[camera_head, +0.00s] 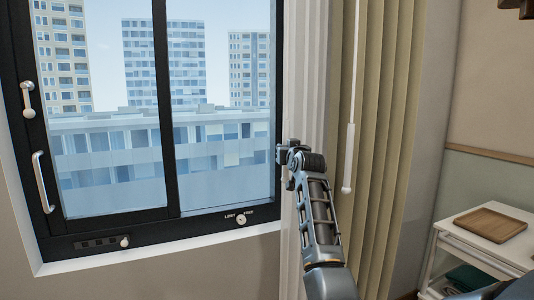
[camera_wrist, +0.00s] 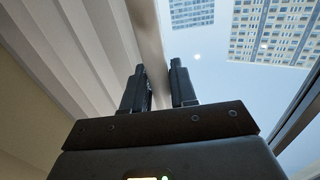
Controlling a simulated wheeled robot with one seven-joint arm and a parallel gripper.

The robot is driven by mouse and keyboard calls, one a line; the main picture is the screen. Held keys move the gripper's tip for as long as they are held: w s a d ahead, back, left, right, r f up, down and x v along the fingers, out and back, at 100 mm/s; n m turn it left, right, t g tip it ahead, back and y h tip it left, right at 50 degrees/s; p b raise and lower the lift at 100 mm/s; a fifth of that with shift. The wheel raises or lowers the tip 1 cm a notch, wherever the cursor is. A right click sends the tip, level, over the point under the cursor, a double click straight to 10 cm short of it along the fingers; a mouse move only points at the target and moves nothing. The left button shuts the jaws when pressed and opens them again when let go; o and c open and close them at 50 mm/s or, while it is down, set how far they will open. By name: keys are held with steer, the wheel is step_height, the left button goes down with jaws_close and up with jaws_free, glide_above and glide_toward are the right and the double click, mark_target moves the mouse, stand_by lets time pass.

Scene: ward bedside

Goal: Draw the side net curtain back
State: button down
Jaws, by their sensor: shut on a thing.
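The white net curtain (camera_head: 305,65) hangs in narrow, bunched folds at the right side of the window. My gripper (camera_head: 283,153) is at the curtain's left edge, about halfway up the window. In the wrist view my gripper (camera_wrist: 160,85) is shut on the edge of the net curtain (camera_wrist: 148,40), which runs between its two fingers. The pleats of the curtain fill the left of that view, and window glass shows on the right. My arm covers part of the curtain's lower folds in the head view.
A beige heavy curtain (camera_head: 378,160) hangs right of the net, with a white wand (camera_head: 348,150) in front. The dark-framed window (camera_head: 168,120) has a handle (camera_head: 42,182) at left. A bedside cabinet (camera_head: 475,242) with a wooden tray (camera_head: 491,224) stands at lower right.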

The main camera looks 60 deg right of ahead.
steer(key=shift+s+d, duration=0.6)
steer(key=shift+d, duration=0.25)
steer(key=shift+s+d, duration=0.6)
steer(key=shift+d, duration=0.2)
steer(key=c, duration=1.1)
jaws_free()
steer(key=shift+s+d, duration=0.1)
steer(key=shift+o, duration=0.2)
steer(key=b+v, duration=0.1)
steer(key=v, duration=0.6)
steer(key=shift+s+a, duration=0.15)
steer(key=shift+a, duration=0.2)
